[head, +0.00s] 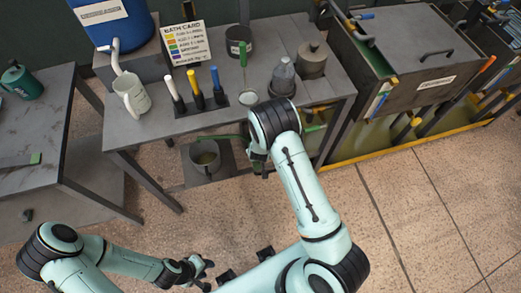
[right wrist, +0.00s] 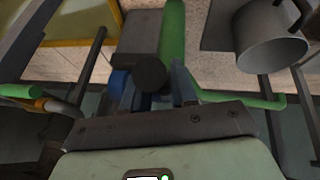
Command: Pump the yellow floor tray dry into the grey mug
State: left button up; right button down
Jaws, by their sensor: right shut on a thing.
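The grey mug (head: 205,158) stands low beneath the bench, with some liquid showing inside; it also shows in the right wrist view (right wrist: 270,38). The yellow floor tray (head: 400,146) runs under the rack at right, with yellowish liquid in it. A green pump (right wrist: 172,30) with a dark round end has a green side pipe (head: 225,136) reaching toward the mug. My right gripper (right wrist: 153,88) is shut on the pump, beside the mug; my wrist hides much of it in the head view. My left gripper (head: 208,275) seems open and empty over the floor at the front.
The bench (head: 150,142) carries a blue barrel (head: 115,22), a pale mug (head: 132,95), several coloured handles in a stand, a card (head: 186,43), and dark vessels. The front floor is clear.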

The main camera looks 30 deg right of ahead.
jog(key=shift+w+r, duration=0.1)
jog(key=shift+r, duration=0.05)
jog(key=c, duration=1)
grip_release()
pick_arm(q)
jog(key=w+r+p, duration=0.2)
jog(key=r, duration=0.1)
jog(key=shift+w, duration=0.35)
pick_arm(e)
jog(key=v, duration=1.3)
jog(key=shift+r, duration=0.15)
